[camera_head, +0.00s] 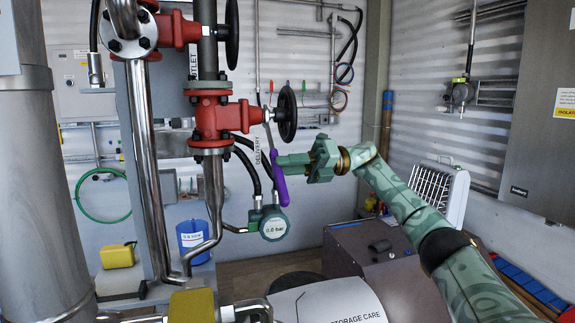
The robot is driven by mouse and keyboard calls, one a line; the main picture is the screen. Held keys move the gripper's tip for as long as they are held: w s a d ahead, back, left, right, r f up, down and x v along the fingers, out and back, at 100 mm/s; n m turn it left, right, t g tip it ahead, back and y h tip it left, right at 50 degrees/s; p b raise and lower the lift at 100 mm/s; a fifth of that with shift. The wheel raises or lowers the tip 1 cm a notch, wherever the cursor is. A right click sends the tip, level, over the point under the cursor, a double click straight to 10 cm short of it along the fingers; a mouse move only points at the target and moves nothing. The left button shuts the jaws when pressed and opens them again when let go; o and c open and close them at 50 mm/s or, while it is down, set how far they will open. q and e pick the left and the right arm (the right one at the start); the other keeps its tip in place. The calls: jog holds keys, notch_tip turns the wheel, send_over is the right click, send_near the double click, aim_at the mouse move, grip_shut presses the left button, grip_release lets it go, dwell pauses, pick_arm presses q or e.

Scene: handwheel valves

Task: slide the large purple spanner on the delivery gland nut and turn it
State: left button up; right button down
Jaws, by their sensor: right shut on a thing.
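The large purple spanner (279,182) is upright, its purple handle hanging down and its silver head up by the gland nut (267,115) of the red delivery valve (212,119). I cannot tell whether the head is around the nut or only beside it. The valve's black handwheel (287,112) stands just right of the nut. My right gripper (280,161) comes in from the right and is shut on the spanner's handle near its upper part. A vertical "DELIVERY" label (257,151) is left of the handle. My left gripper is not in view.
A green pressure gauge (274,224) reading 0.6 bar hangs just below the handle's lower end. Black hoses (248,170) run left of the spanner. Another red valve (178,28) is above. A dark cabinet (375,265) stands below my right arm. The space right of the handwheel is open.

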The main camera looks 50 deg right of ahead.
aim_at(285, 182)
jog(key=shift+s+a+f+m, duration=0.25)
jog(key=shift+s+m, duration=0.15)
jog(key=shift+s, duration=0.15)
jog(key=shift+s+a+f+b, duration=0.35)
jog(key=shift+s+f+b, duration=0.3)
jog(key=shift+b, duration=0.3)
jog(key=shift+s+a+f+b, duration=0.3)
jog(key=shift+s+b, duration=0.1)
jog(key=shift+b, duration=0.3)
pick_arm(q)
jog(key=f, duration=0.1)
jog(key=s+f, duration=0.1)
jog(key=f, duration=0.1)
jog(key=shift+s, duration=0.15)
pick_arm(e)
jog(key=shift+s, duration=0.1)
jog(key=shift+r, duration=0.1)
